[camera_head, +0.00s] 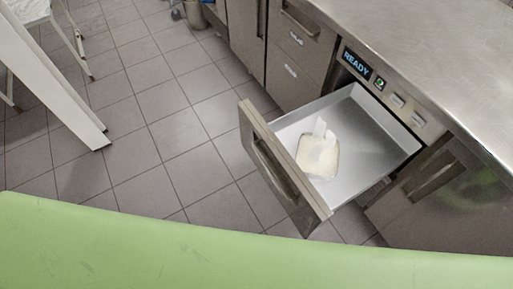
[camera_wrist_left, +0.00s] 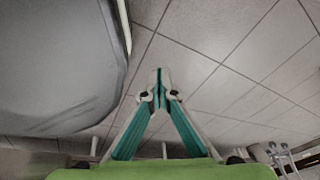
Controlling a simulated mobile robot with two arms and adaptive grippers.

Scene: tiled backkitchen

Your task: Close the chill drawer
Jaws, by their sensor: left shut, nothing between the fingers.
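The chill drawer (camera_head: 286,181) is pulled far out of the steel counter in the head view. Its front panel with a bar handle faces lower left. Inside lies a pale, whitish block-like item (camera_head: 318,158) with a lighter piece on top; I cannot tell what it is. My left gripper (camera_wrist_left: 160,76) shows only in the left wrist view. Its green-lined fingers meet at the tips, with nothing between them, and tiled floor behind. Neither gripper shows in the head view, so the left gripper's distance to the drawer cannot be told. My right gripper is in no view.
A panel reading READY (camera_head: 357,64) with a green-lit button and switches sits above the drawer. The steel countertop (camera_head: 430,50) is bare. Closed drawers and cabinets flank it. A white table leg (camera_head: 62,95) stands at upper left. Tiled floor left of the drawer is clear.

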